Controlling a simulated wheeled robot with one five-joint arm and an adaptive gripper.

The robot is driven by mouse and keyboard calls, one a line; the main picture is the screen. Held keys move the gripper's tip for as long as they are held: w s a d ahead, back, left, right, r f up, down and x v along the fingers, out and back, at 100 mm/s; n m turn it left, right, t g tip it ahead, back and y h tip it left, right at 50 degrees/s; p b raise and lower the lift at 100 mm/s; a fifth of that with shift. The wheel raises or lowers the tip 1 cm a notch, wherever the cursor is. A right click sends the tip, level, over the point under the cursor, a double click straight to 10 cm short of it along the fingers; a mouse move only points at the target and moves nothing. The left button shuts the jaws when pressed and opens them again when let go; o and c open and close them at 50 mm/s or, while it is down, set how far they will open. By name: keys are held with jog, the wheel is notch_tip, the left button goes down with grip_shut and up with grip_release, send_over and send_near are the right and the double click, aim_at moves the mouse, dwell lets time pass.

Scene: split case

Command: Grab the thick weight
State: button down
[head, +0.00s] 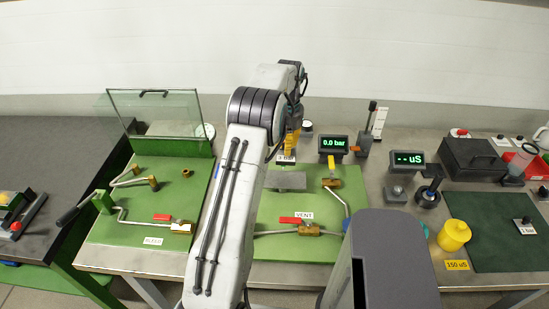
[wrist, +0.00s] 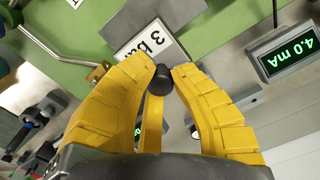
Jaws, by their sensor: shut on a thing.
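My gripper (wrist: 164,72) has yellow ribbed fingers closed on a dark, round-ended knob (wrist: 161,82) in the wrist view. The knob seems to be the top of the thick weight; the rest of it is hidden or out of sight. A white "3 bar" label (wrist: 150,42) lies just beyond the fingertips. In the head view my gripper (head: 292,143) is at the back of the green board, right by the same label (head: 286,160). My arm hides part of that spot, and I cannot tell whether the weight is lifted.
A display (head: 333,144) stands close to the right of my gripper. A clear screen (head: 155,112) stands at the left back. Brass valves with red handles (head: 297,221) and pipes lie on the green board. A small weight marked 1 bar (head: 525,222) sits on the dark green mat (head: 490,250).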

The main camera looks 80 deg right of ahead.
jog(key=s+d+r+p, duration=0.3)
jog(key=s+r, duration=0.1)
jog(key=s, duration=0.1)
jog(key=shift+s+d, duration=0.15)
jog(key=shift+s, duration=0.1)
